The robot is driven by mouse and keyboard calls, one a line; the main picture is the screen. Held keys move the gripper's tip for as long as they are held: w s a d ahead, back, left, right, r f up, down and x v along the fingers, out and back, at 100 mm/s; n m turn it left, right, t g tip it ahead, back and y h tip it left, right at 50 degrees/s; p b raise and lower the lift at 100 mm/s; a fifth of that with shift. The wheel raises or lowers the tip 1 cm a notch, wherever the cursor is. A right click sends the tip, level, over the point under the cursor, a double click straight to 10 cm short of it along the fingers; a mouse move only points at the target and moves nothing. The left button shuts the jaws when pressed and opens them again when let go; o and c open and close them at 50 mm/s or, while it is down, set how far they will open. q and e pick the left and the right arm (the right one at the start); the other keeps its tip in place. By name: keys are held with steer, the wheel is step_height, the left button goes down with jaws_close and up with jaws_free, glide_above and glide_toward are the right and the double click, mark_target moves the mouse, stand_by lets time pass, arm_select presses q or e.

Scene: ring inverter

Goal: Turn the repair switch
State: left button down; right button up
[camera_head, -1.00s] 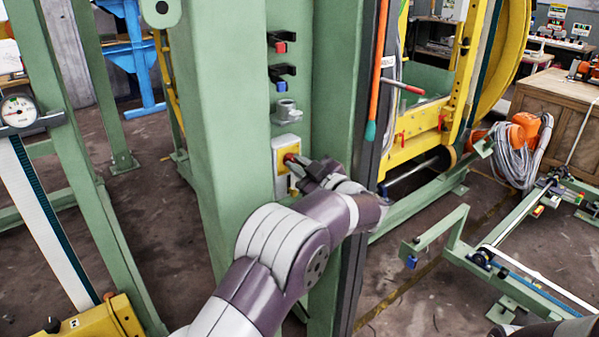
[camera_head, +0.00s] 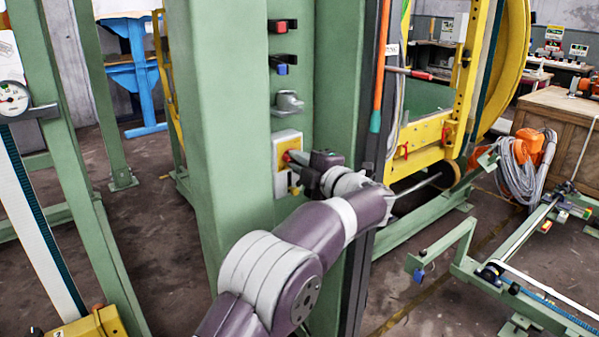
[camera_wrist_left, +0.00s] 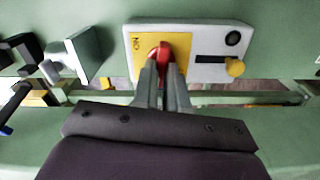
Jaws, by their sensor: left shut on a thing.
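The repair switch is a red knob (camera_wrist_left: 164,52) on a yellow plate (camera_wrist_left: 140,46), set in a pale box (camera_wrist_left: 205,70) on a green column (camera_head: 225,130). The red knob also shows in the head view (camera_head: 286,157), partly covered by my gripper. My left gripper (camera_wrist_left: 163,64) is shut on the red knob, with one finger on each side of it. In the head view my left gripper (camera_head: 296,160) reaches the box from the right. The exact angle of the knob is hard to tell. My right gripper is not in view.
Above the box are a grey round fitting (camera_head: 288,102), a blue-marked bracket (camera_head: 283,63) and a red-marked bracket (camera_head: 283,26). A yellow knob (camera_wrist_left: 236,67) sits on the same box. An orange-green rod (camera_head: 381,60) hangs right of the column. A green frame (camera_head: 70,170) stands left.

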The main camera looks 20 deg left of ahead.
arm_select(q)
steer(key=shift+f+n+b, duration=0.2)
steer(key=shift+n+b, duration=0.55)
steer(key=shift+n, duration=0.25)
steer(key=c, duration=1.2)
jaws_free()
steer(key=shift+r, duration=0.1)
steer(key=shift+o, duration=0.2)
steer(key=shift+d, duration=0.1)
steer(key=v, duration=1.2)
steer(key=shift+s+d, duration=0.2)
steer(key=shift+s, duration=0.05)
